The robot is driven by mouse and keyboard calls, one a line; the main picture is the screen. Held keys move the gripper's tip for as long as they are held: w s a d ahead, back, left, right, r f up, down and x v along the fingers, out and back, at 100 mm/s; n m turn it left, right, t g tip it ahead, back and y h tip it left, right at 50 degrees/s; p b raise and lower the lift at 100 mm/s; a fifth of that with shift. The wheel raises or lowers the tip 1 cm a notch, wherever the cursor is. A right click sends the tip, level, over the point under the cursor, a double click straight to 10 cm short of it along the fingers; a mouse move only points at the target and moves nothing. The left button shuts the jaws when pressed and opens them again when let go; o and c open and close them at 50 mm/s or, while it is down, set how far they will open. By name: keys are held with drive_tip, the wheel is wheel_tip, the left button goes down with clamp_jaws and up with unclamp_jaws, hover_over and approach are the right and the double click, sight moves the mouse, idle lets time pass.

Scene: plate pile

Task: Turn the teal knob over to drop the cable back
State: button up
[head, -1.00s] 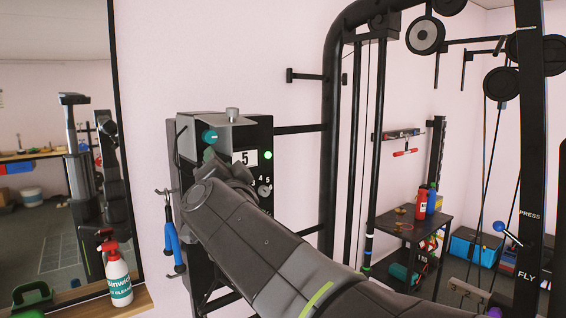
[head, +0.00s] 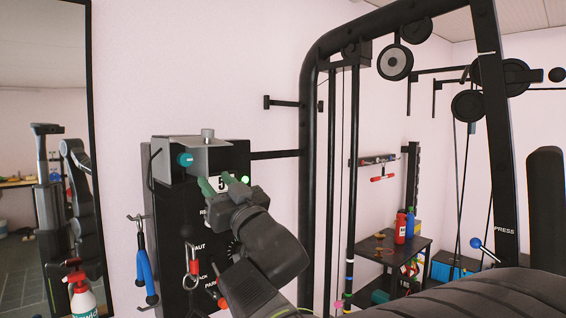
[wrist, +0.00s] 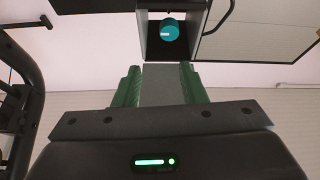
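The teal knob (head: 185,159) sits in a grey metal housing (head: 213,154) on top of a black wall unit (head: 172,222). In the wrist view the knob (wrist: 170,29) is at the top, beyond the fingertips, with a short white mark on its face. My gripper (head: 213,181) is just below and right of the knob in the head view, apart from it. Its two green fingers are spread. In the wrist view my gripper (wrist: 159,76) shows a grey surface between the fingers; I cannot tell whether they touch it. The cable is not clearly seen.
A red carabiner (head: 194,263) hangs on the unit's front. Blue-handled grips (head: 146,268) hang on a hook to its left. A mirror (head: 45,90) and a spray bottle (head: 83,301) are at the left. A black gym frame (head: 309,150) stands to the right.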

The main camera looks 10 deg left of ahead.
sight(187, 162)
drive_tip(key=shift+n+g, duration=0.8)
drive_tip(key=p+x, duration=0.1)
drive_tip(key=x, duration=0.3)
drive_tip(key=p+x, duration=0.1)
drive_tip(key=x, duration=0.4)
drive_tip(key=p+x, duration=0.1)
drive_tip(key=x, duration=0.4)
drive_tip(key=shift+s+a+f+p, duration=0.25)
drive_tip(key=shift+a+f+p, duration=0.05)
drive_tip(key=shift+a+p, duration=0.1)
drive_tip(key=shift+d, duration=0.1)
drive_tip(key=c, duration=0.7)
